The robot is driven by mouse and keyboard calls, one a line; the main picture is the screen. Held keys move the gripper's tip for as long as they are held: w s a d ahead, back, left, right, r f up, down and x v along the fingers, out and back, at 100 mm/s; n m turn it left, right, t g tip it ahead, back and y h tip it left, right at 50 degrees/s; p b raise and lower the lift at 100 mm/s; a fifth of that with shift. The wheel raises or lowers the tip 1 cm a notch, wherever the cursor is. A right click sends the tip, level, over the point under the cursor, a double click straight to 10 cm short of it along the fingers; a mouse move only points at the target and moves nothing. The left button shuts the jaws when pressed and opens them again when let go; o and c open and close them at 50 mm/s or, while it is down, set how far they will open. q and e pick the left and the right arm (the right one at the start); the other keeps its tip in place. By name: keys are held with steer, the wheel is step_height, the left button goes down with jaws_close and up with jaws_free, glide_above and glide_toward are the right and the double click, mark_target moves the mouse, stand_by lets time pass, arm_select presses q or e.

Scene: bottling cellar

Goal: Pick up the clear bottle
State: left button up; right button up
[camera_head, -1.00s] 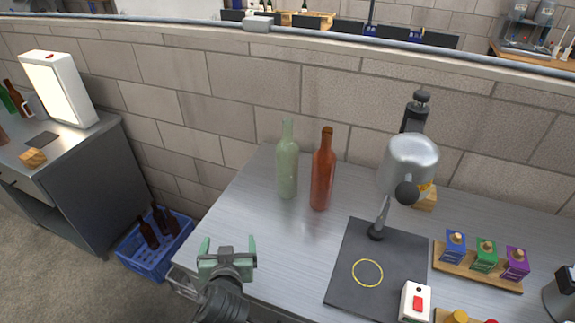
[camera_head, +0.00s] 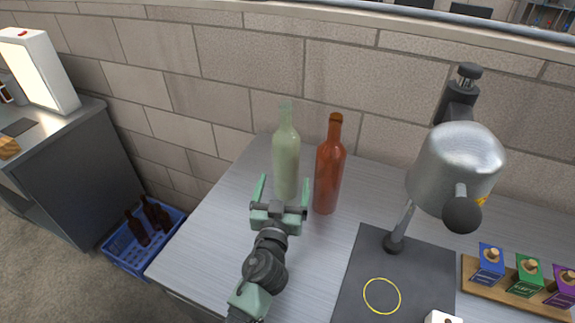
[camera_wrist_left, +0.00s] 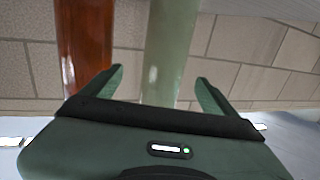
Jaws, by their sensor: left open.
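The clear bottle (camera_head: 286,155), pale greenish and see-through, stands upright on the metal table beside a brown-orange bottle (camera_head: 328,170). My left gripper (camera_head: 282,190) is open just in front of the clear bottle, fingers pointing toward it. In the left wrist view, the clear bottle (camera_wrist_left: 170,50) shows between and beyond the open fingertips of my gripper (camera_wrist_left: 160,85). The brown bottle (camera_wrist_left: 86,40) shows at the left, behind the left finger. I cannot tell whether the fingers are on either side of the clear bottle. My right gripper is not in view.
A metal tank on a stand (camera_head: 452,165) and a dark mat (camera_head: 365,260) with a yellow ring are at the right. A wooden rack (camera_head: 515,290) holds coloured boxes. A blue crate (camera_head: 125,250) with brown bottles is on the floor. A block wall (camera_head: 220,80) runs behind the table.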

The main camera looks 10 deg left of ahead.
mark_target(286, 174)
arm_select(q)
steer(key=w, duration=0.1)
steer(key=w+f, duration=0.1)
steer(key=shift+w+a, duration=0.1)
steer(key=shift+w, duration=0.3)
steer(key=shift+w+a+r+p, duration=0.15)
steer(key=shift+w+p, duration=0.25)
steer(key=shift+w, duration=0.35)
steer(key=w, duration=0.2)
steer(key=w+p, duration=0.1)
steer(key=shift+w+a+f, duration=0.2)
steer(key=shift+w+a, duration=0.1)
steer(key=shift+a, duration=0.05)
steer(key=shift+w+f, duration=0.1)
steer(key=shift+w, duration=0.3)
steer(key=shift+s, duration=0.1)
steer(key=shift+c, duration=0.3)
jaws_close()
